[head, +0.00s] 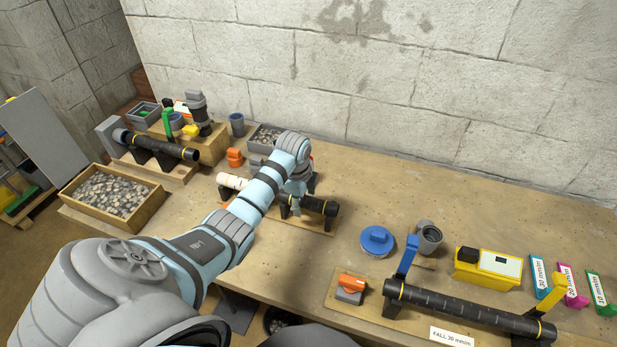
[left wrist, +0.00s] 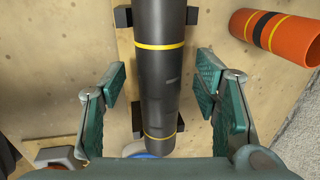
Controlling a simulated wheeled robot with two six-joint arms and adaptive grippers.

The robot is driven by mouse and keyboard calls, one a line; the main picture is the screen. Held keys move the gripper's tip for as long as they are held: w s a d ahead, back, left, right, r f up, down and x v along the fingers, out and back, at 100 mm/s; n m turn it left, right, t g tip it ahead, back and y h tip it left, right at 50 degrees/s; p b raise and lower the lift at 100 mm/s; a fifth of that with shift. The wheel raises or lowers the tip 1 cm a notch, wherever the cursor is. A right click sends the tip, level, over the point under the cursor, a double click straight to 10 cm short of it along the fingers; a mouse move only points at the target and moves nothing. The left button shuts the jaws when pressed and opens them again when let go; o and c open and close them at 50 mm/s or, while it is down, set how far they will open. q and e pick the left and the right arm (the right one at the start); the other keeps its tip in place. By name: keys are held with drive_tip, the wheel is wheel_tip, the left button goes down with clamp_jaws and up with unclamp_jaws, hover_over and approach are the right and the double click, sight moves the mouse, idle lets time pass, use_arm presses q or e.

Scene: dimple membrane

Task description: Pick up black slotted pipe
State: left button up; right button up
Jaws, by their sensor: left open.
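A black pipe (head: 320,207) with yellow bands lies on dark supports on a low board at the middle of the table. In the left wrist view the black pipe (left wrist: 160,95) runs lengthwise between my fingers, with a faint slot-like mark on it. My left gripper (left wrist: 160,82) is open, with one finger on each side of the pipe and a visible gap on both sides. In the head view my left gripper (head: 293,205) is over this pipe, and my arm hides part of it. Another black pipe (head: 465,308), with a row of slots, rests on supports at the front right. My right gripper is not in view.
A blue disc (head: 376,240), grey cup (head: 428,237) and yellow box (head: 487,267) lie right. An orange pipe (left wrist: 278,36) lies beside the gripper. The table's back right is clear.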

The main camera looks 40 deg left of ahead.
use_arm(q)
drive_tip(key=shift+s+r, duration=0.15)
drive_tip(key=shift+c, duration=0.6)
drive_tip(key=c, duration=1)
